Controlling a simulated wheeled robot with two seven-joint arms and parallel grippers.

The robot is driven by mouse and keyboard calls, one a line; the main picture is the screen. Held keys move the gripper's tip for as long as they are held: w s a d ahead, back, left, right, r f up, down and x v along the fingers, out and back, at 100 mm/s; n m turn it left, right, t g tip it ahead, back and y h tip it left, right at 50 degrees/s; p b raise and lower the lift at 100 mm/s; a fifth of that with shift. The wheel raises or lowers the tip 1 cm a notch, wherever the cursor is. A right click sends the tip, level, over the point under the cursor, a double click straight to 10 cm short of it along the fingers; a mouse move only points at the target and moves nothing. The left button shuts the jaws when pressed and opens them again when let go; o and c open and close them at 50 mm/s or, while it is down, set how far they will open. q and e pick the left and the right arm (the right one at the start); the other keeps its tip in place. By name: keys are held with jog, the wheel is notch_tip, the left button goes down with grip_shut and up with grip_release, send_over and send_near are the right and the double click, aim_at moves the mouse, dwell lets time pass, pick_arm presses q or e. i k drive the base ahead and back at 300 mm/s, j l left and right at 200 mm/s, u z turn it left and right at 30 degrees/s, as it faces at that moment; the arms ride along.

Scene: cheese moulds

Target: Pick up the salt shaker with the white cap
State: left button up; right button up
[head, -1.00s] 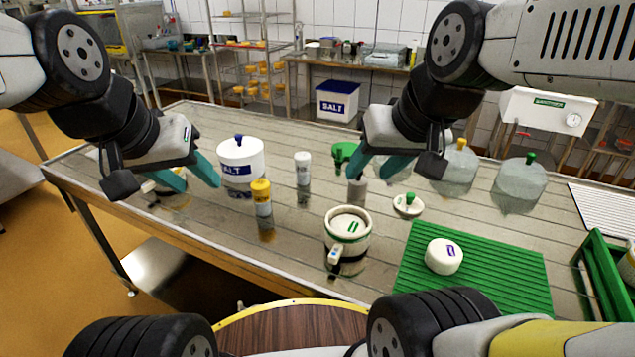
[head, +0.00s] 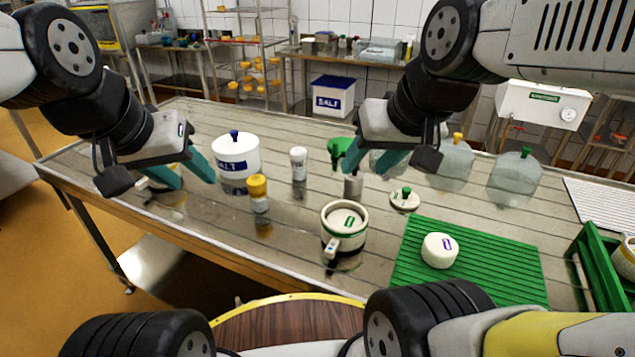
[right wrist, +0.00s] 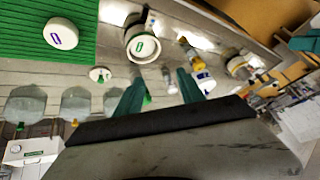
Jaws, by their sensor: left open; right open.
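The salt shaker with the white cap (head: 298,164) stands upright on the steel table, right of the white salt tub (head: 236,160). A yellow-capped shaker (head: 258,194) stands nearer me, to its left. A grey-topped shaker (head: 353,186) stands to its right. My right gripper (head: 367,168) is open, empty, above and right of the white-capped shaker, apart from it. In the right wrist view a pale shaker (right wrist: 168,78), seemingly the white-capped one, shows beyond the open fingers (right wrist: 160,80). My left gripper (head: 197,183) is open and empty, left of the tub.
A white mould pot (head: 344,220) with a handle stands in front of the shakers. Beside it are a green-knobbed lid (head: 404,199) and a green mat (head: 480,265) with a white cheese (head: 440,250). A green funnel (head: 340,148) and clear domes (head: 515,175) stand behind.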

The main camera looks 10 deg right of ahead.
aim_at(299, 155)
jog(key=j+z, duration=0.1)
jog(key=z, duration=0.25)
jog(key=j+z, duration=0.1)
jog(key=z, duration=0.6)
jog(key=k+j+z, duration=0.1)
jog(key=j+z, duration=0.15)
jog(key=j, duration=0.15)
jog(key=k+j+z, duration=0.1)
jog(key=j+z, duration=0.15)
jog(key=j, duration=0.15)
jog(key=k+j+z, duration=0.2)
jog(key=j, duration=1.2)
jog(key=z, duration=0.05)
